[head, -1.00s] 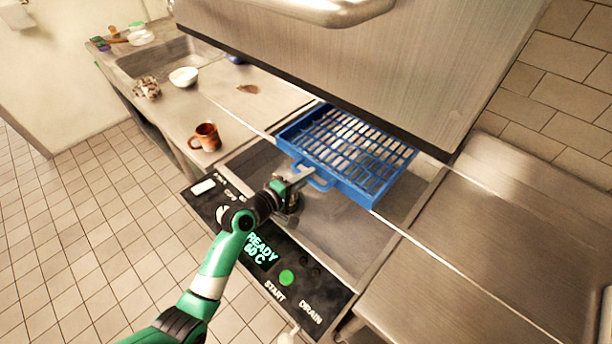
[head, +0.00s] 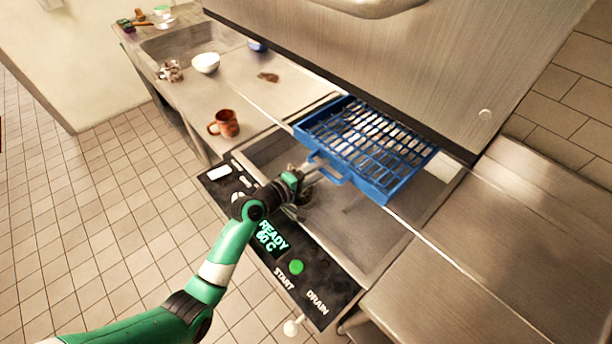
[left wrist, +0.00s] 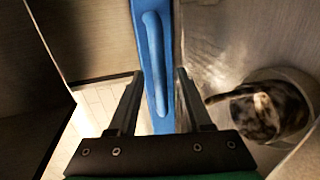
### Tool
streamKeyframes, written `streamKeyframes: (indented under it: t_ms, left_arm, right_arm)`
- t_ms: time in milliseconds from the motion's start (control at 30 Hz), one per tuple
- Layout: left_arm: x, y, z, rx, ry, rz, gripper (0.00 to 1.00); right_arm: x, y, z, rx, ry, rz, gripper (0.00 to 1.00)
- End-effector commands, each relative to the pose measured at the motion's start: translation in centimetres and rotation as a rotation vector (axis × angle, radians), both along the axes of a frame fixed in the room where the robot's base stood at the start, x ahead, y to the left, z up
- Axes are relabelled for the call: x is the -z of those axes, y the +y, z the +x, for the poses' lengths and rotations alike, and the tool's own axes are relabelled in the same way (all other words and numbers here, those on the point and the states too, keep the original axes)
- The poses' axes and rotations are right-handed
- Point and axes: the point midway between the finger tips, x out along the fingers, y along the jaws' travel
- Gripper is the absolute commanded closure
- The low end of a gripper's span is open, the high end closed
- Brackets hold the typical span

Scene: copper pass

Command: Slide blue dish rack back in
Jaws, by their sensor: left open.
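The blue dish rack (head: 384,186) sits partly under the raised steel hood of the dishwasher, its front part out over the basin. Its front handle (head: 327,173) faces my left gripper (head: 313,172). In the left wrist view, the blue handle (left wrist: 160,65) runs upright between the two open fingers of the left gripper (left wrist: 159,78), with gaps at both sides. I cannot tell whether a finger touches it. My right gripper is not in view.
The steel hood (head: 400,65) hangs over the rack. A control panel (head: 285,255) lines the basin's front. An orange-brown mug (head: 226,123) and a white bowl (head: 206,63) stand on the left counter. The steel counter (head: 470,270) at right is clear.

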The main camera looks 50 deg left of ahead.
Motion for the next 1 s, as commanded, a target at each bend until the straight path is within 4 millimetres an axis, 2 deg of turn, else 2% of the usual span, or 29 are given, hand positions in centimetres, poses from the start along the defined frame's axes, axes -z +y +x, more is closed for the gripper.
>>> streamKeyframes:
  t_ms: [300,433,600,1000]
  left_arm:
    - [-1.4,0.1,-7.0,-0.004,0.0,0.001,0.5]
    - [-1.9,0.2,-9.2,-0.003,0.0,0.001,0.5]
    - [-2.2,0.1,-10.2,-0.001,-0.001,0.001,0.5]
    - [-2.2,0.1,-10.2,-0.001,0.0,0.001,0.5]
  right_arm:
    - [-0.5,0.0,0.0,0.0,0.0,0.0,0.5]
    - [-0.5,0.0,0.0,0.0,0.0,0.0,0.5]
    - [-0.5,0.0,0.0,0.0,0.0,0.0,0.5]
    - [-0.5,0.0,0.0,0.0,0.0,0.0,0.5]
